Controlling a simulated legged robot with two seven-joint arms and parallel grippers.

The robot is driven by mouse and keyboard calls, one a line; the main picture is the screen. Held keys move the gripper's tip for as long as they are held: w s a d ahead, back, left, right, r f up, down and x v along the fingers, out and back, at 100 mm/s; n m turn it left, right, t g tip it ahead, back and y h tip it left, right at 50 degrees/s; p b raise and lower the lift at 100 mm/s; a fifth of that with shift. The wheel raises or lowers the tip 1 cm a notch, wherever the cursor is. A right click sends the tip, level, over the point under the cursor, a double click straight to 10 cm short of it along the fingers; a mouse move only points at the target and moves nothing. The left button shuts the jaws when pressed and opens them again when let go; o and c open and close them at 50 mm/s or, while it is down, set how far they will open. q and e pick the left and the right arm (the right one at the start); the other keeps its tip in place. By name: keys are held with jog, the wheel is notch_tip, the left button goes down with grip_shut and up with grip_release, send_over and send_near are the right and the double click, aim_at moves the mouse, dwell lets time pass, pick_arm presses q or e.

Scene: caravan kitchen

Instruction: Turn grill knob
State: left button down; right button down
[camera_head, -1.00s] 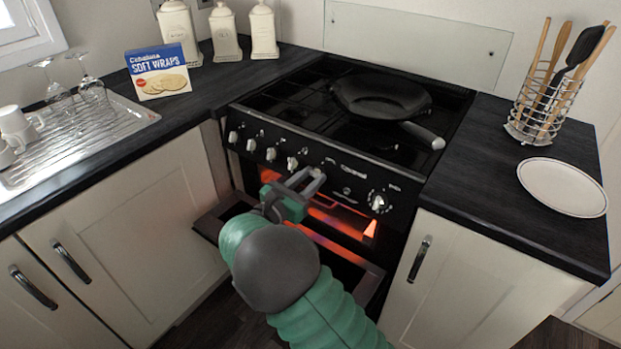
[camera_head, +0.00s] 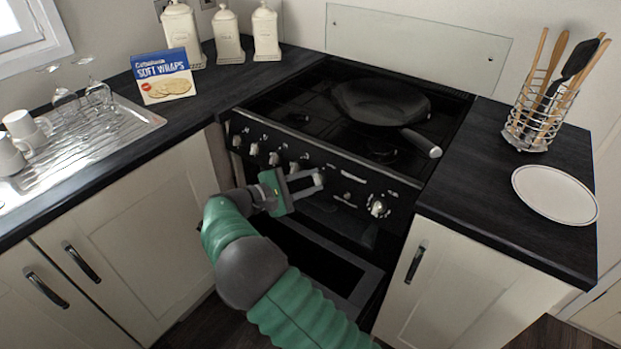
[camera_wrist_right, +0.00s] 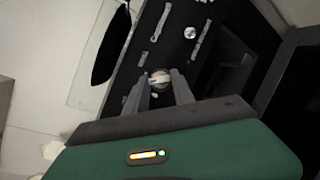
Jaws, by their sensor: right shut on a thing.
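The black cooker front (camera_head: 402,195) carries a row of white and silver knobs. My right gripper (camera_head: 314,180) is at the front panel, its fingers closed around a knob near the middle of the row. In the right wrist view this round white knob (camera_wrist_right: 160,76) sits between the two fingertips. The finger pair and my arm partly hide the knob in the head view. The cooker opening below the panel is dark, with no orange glow. My left gripper is not in view.
A black frying pan (camera_head: 380,103) stands on the hob, its handle toward the front right. A lowered door (camera_head: 372,281) sticks out below the panel. A white plate (camera_head: 556,194) and utensil rack (camera_head: 532,120) are on the right counter; a wraps box (camera_head: 163,77) is on the left.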

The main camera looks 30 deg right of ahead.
jog(key=shift+r+m+g+y+p, duration=0.1)
jog(key=shift+m+g+y+p, duration=0.45)
jog(key=shift+m, duration=1.25)
jog(key=shift+m+g+y+p, duration=0.35)
jog(key=shift+m+y+p, duration=0.4)
jog(key=shift+m, duration=1.05)
jog(key=c, duration=1.1)
grip_release()
jog(key=shift+w, duration=0.1)
jog(key=shift+r, duration=0.1)
